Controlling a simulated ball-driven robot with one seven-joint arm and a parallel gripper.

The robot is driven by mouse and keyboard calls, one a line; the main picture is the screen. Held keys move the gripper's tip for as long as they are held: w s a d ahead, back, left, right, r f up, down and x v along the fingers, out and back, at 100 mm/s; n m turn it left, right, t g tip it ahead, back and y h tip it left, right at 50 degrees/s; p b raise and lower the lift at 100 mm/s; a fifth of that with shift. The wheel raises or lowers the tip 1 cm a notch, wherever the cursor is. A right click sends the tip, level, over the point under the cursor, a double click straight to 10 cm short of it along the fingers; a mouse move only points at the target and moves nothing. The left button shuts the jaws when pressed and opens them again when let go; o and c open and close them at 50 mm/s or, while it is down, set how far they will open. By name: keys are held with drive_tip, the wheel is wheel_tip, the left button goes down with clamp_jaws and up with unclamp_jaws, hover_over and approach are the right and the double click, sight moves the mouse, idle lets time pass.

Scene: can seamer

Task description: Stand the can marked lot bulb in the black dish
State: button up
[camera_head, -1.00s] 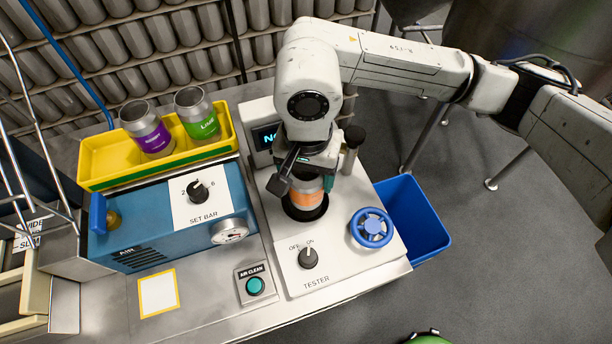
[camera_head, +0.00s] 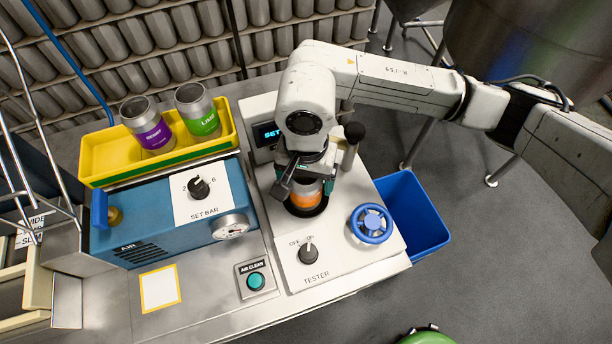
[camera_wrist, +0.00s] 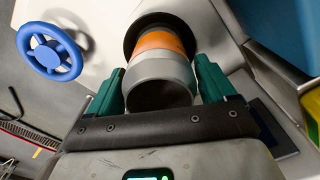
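A grey can with an orange band (camera_head: 306,196) is upright at the black dish (camera_head: 306,211) on the tester's white top. Its lot mark does not show. In the wrist view the can (camera_wrist: 160,70) runs between my fingers, its far end at the dark round dish (camera_wrist: 152,22). My gripper (camera_wrist: 160,88) has one green finger on each side of the can, close against its wall. It also shows from above in the head view (camera_head: 308,185). The can's base is hard to see, so I cannot tell whether it touches the dish floor.
A yellow tray (camera_head: 97,172) holds a purple-banded can (camera_head: 150,130) and a green-banded can (camera_head: 200,115). The tester has a lit display (camera_head: 268,134), a knob (camera_head: 308,252) and a blue handwheel (camera_head: 371,223). A blue bin (camera_head: 425,235) stands to the right.

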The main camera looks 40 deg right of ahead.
drive_tip(key=shift+o, duration=1)
drive_tip(key=shift+r+p, duration=0.25)
drive_tip(key=shift+p, duration=0.1)
drive_tip(key=shift+r+b, duration=0.3)
drive_tip(key=shift+r, duration=0.1)
wheel_tip(320, 180, up, 11)
drive_tip(key=shift+b, duration=0.85)
drive_tip(key=shift+c, duration=0.5)
